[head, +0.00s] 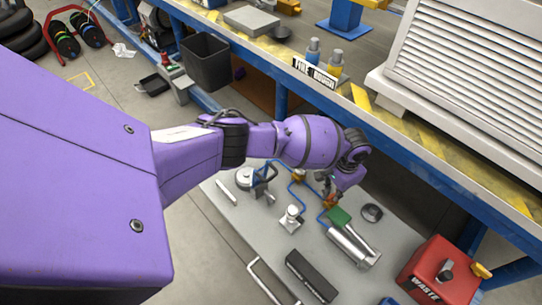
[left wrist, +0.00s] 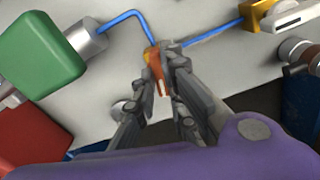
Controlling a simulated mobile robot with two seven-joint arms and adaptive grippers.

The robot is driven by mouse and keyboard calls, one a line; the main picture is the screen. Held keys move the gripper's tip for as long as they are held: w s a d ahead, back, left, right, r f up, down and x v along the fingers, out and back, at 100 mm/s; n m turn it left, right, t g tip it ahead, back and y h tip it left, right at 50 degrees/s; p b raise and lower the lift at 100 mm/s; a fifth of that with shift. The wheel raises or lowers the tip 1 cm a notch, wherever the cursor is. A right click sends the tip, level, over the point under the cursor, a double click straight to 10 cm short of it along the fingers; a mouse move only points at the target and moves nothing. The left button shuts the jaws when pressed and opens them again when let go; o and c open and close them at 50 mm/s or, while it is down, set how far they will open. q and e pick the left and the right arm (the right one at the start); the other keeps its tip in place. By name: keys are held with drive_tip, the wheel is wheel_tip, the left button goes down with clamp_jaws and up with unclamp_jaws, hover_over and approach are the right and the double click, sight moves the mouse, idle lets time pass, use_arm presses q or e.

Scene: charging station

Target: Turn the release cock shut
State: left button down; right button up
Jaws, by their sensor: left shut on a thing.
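The release cock shows in the left wrist view as a small brass body with an orange-red handle (left wrist: 156,65), set in a blue pipe line. In the head view a bit of its orange (head: 329,201) shows at the end of my left arm. My left gripper (left wrist: 166,67) is shut on the handle, with the fingertips around it. In the head view the same gripper (head: 332,191) reaches down over the grey plate and partly hides the cock. My right gripper is in neither view.
A green block (head: 339,216) with a silver cylinder (head: 352,246) stands close to the gripper. A red waste box (head: 432,277) stands at the lower right. A blue bench edge (head: 350,118) runs behind the arm. A black block (head: 312,276) lies at the plate's front.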

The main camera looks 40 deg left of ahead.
use_arm(q)
drive_tip(key=shift+r+m+p, duration=0.15)
drive_tip(key=shift+m+p, duration=0.25)
drive_tip(key=shift+m, duration=1.1)
drive_tip(key=m, duration=0.2)
drive_tip(key=shift+m, duration=1.2)
drive_tip(key=m, duration=0.3)
drive_tip(key=shift+m, duration=2.5)
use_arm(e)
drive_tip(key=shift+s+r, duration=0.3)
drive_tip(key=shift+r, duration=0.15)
